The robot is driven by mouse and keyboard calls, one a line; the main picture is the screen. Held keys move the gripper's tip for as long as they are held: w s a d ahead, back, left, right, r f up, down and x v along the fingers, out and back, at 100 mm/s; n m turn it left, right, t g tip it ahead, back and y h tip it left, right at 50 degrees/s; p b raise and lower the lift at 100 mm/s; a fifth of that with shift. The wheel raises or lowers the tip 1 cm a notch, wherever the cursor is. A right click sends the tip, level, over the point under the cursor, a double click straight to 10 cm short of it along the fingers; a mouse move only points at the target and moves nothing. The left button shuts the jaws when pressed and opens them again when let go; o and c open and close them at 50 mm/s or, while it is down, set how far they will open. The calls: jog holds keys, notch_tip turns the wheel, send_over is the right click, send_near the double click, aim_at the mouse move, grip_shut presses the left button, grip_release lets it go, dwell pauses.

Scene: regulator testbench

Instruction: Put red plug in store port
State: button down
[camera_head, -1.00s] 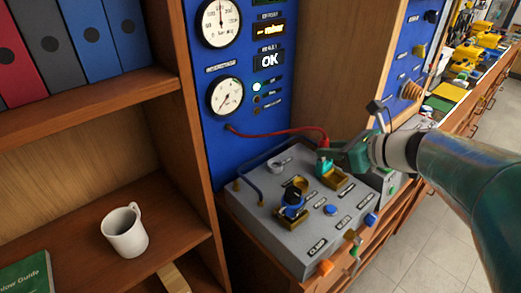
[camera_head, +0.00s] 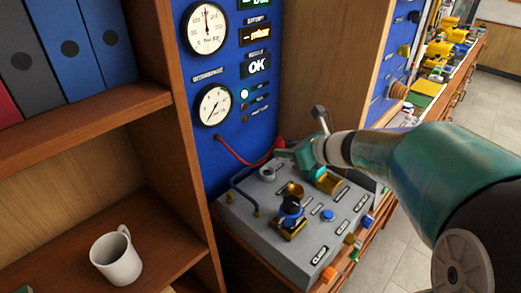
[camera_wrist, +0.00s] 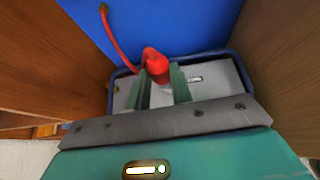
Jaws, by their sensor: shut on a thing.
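The red plug (camera_head: 279,143) is at the tip of my gripper (camera_head: 286,152), above the back of the grey bench box (camera_head: 245,195). A red cable (camera_head: 232,160) runs from it to the blue panel. In the wrist view the red plug (camera_wrist: 158,70) sits between the two green fingers of my gripper (camera_wrist: 161,84), which are shut on it. A round grey port (camera_head: 267,173) is on the box's back left, just below and left of the plug, apart from it. The labels are too small to read, so I cannot confirm which port is the store port.
A blue-topped brass fitting (camera_head: 291,212) and a yellow holder (camera_head: 327,183) stand on the box. A blue tube (camera_head: 240,188) arches at its left. A blue gauge panel (camera_head: 215,145) rises behind. A shelf with a white mug (camera_head: 116,260) is at left.

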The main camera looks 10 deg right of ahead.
send_over(273, 174)
notch_tip(273, 174, down, 6)
jog(key=shift+s+r, duration=0.1)
jog(key=shift+r, duration=0.15)
jog(key=shift+a+f, duration=0.1)
jog(key=shift+f, duration=1.45)
jog(key=shift+f, duration=0.25)
jog(key=c, duration=1.2)
grip_release()
jog(key=shift+c, duration=0.2)
jog(key=shift+r, duration=0.1)
jog(key=shift+r, duration=0.25)
jog(key=v, duration=1.2)
jog(key=shift+f, duration=0.1)
